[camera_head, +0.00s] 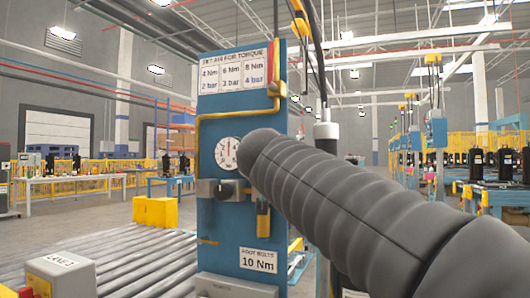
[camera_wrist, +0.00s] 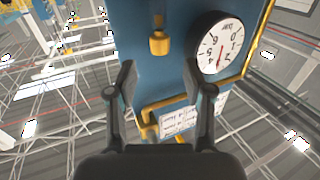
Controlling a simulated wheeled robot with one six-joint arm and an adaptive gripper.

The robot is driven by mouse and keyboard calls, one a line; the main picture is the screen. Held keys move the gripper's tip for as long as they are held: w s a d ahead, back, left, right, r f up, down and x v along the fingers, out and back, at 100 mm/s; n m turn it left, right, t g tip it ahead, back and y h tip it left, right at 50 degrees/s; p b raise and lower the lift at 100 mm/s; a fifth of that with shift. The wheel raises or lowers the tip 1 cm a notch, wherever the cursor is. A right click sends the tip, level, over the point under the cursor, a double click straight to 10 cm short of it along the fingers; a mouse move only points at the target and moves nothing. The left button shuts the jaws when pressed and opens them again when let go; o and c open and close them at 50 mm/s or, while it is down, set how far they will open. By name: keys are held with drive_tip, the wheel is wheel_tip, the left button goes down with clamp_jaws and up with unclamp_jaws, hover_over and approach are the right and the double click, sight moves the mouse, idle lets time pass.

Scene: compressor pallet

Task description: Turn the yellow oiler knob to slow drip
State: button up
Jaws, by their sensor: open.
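The wrist view is upside down to the scene. In it the yellow oiler knob (camera_wrist: 160,43) sits on the blue panel with a thin yellow stem beside it. My gripper (camera_wrist: 166,90) is open and empty, its two fingers apart. The knob appears beyond the fingertips, roughly between them in the picture, and is not touched. My gripper is hidden there. The knob's setting cannot be read.
A round white gauge (camera_wrist: 220,46) is close to the right finger in the wrist view; it also shows in the head view (camera_head: 227,152). A black regulator knob (camera_head: 226,189) is below it. A yellow pipe (camera_head: 198,135) runs along the column. A roller conveyor (camera_head: 120,255) lies left.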

drive_tip(key=shift+w+a+p, duration=0.15)
drive_tip(key=shift+w+p, duration=0.55)
drive_tip(key=shift+w, duration=2)
drive_tip(key=shift+c, duration=0.2)
clamp_jaws()
